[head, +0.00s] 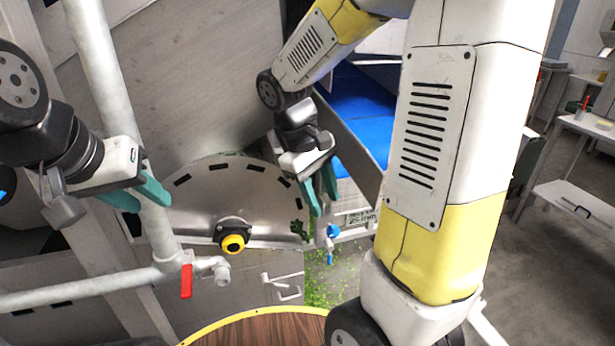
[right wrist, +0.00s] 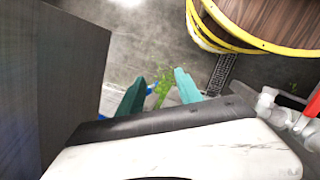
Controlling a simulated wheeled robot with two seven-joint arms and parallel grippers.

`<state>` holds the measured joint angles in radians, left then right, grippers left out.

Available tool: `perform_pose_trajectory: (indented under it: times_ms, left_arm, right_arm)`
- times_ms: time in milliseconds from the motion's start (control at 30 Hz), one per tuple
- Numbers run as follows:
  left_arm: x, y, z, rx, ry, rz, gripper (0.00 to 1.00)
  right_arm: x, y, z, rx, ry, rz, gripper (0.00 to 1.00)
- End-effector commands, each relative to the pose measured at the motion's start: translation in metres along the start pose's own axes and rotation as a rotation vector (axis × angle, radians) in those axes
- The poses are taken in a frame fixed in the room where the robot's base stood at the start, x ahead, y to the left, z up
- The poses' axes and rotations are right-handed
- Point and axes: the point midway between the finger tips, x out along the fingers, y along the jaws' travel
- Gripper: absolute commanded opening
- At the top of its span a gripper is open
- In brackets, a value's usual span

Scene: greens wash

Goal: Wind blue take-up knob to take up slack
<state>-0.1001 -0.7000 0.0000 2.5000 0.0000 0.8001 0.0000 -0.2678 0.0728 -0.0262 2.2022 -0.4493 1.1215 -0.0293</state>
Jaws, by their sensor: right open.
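The blue take-up knob (head: 332,231) sits on a bracket at the right side of the round metal housing, with another blue part (head: 330,258) just below it. My right gripper (head: 324,202) is open, with its teal fingers pointing down just above the knob and apart from it. In the right wrist view, the gripper (right wrist: 160,78) has nothing clearly held, and a small blue patch shows between and beyond the fingers, partly hidden. My left gripper (head: 150,200) is at the left by the grey pipe. Its two teal fingers are apart and look empty.
A yellow-and-black knob (head: 233,242) is on the round housing (head: 225,195). A pipe with a red valve handle (head: 186,281) runs at lower left. A blue belt (head: 355,105) slopes behind a metal side rail. Green scraps lie on the floor below. A yellow-rimmed wooden round (head: 260,328) is at the bottom.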

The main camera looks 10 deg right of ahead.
Motion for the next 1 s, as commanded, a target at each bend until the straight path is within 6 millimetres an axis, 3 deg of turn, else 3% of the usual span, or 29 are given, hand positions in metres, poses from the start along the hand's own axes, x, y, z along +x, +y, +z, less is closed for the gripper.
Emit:
perform_pose_trajectory:
  times_ms: [433, 1000]
  left_arm:
    - [0.0, 0.0, 0.0, 0.0, 0.0, 0.0, 0.36]
    - [0.0, 0.0, 0.0, 0.0, 0.0, 0.0, 0.36]
  right_arm:
    - [-0.041, -0.01, 0.021, 0.173, 0.256, -0.097, 0.42]
    - [-0.047, -0.012, 0.023, 0.199, 0.297, -0.112, 0.42]
